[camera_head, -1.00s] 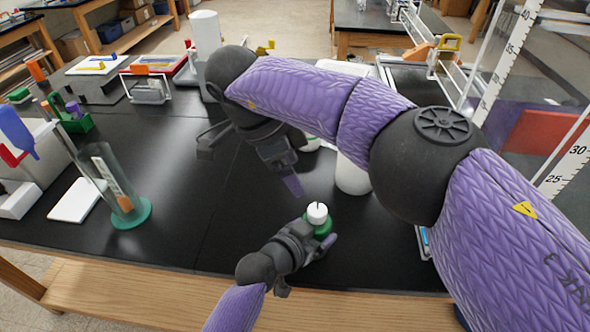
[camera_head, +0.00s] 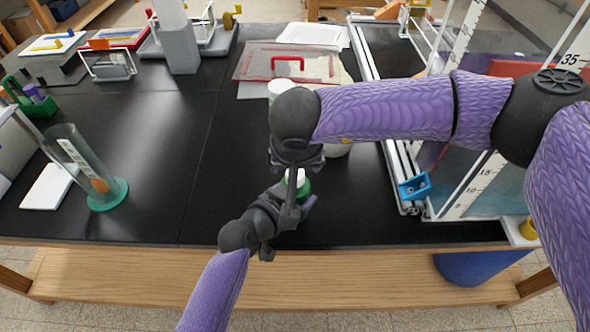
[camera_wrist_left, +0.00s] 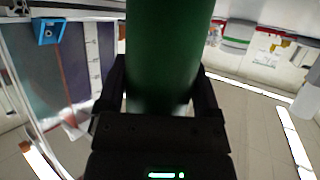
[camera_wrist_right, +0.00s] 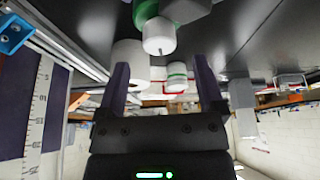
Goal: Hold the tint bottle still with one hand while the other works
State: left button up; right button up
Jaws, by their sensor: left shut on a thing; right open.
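The tint bottle is green with a white cap (camera_head: 300,178). It stands upright near the front edge of the black bench, partly hidden by my right gripper. My left gripper (camera_head: 296,207) is shut around its body; the green body (camera_wrist_left: 165,50) fills the space between the fingers in the left wrist view.
White containers (camera_head: 279,88) stand behind the bottle, partly hidden by my right arm. A clear cylinder with a green base (camera_head: 108,195) and a white pad (camera_head: 48,187) are at left. A metal rail frame (camera_head: 392,150) is at right.

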jog(key=x, duration=0.4)
jog(key=shift+w+f, duration=0.15)
jog(key=shift+f, duration=0.2)
grip_shut()
jog(key=shift+m, duration=0.4)
jog(key=m+h, duration=0.1)
jog(key=m, duration=0.2)
jog(key=m+g+h, duration=0.1)
jog(key=m, duration=0.2)
jog(key=shift+m+h, duration=0.3)
jog(key=shift+h, duration=0.1)
jog(key=m+g+h, duration=0.1)
jog(key=m, duration=0.3)
jog(key=shift+m+g+h, duration=0.3)
jog(key=shift+m+g, duration=0.4)
jog(key=shift+m, duration=1.4)
